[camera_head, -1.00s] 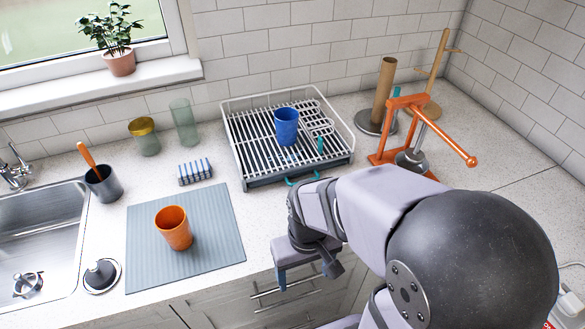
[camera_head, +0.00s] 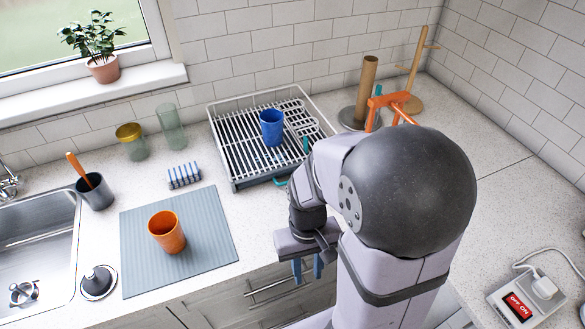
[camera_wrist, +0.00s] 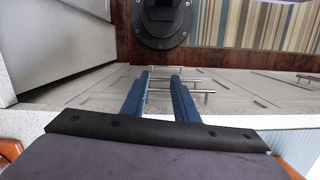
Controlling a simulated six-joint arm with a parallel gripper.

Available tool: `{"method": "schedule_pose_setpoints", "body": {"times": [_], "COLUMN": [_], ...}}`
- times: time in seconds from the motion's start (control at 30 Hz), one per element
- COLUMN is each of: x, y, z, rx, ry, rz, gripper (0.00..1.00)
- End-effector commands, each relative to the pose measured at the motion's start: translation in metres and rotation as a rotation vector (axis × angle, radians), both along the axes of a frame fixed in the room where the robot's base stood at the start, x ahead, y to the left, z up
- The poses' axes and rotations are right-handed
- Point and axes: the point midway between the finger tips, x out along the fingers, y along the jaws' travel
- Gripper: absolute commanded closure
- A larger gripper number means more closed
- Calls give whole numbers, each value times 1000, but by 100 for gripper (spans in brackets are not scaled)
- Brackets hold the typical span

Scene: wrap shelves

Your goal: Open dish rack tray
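The white wire dish rack (camera_head: 228,147) stands on the counter against the back wall. Its grey tray (camera_head: 252,181) sits under it, with a teal handle (camera_head: 281,182) at the front edge, partly hidden by my arm. A blue cup (camera_head: 271,127) stands in the rack. My gripper (camera_head: 308,270) is in front of and below the tray handle, at the counter's front edge, apart from the handle. In the wrist view its two blue fingers (camera_wrist: 161,88) are spread with nothing between them, pointing down past the cabinet fronts.
An orange cup (camera_head: 166,231) stands on a grey-blue mat (camera_head: 205,255) to the left. A striped sponge (camera_head: 184,176) lies near the rack. An orange press (camera_head: 392,101) and a paper towel holder (camera_head: 366,88) stand right of the rack. Cabinet handles (camera_wrist: 181,91) lie beyond my fingers.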

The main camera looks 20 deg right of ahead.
Motion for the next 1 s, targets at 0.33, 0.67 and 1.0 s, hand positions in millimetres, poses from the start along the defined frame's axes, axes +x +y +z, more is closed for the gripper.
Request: {"method": "schedule_pose_setpoints", "body": {"times": [0.33, 0.67, 1.0], "x": [152, 252, 249], "y": [-60, -79, -77], "z": [36, 94, 94], "rx": [-16, 24, 37], "ry": [-123, -298, -260], "rz": [-346, -1081, -1443], "gripper": [73, 73, 73]}}
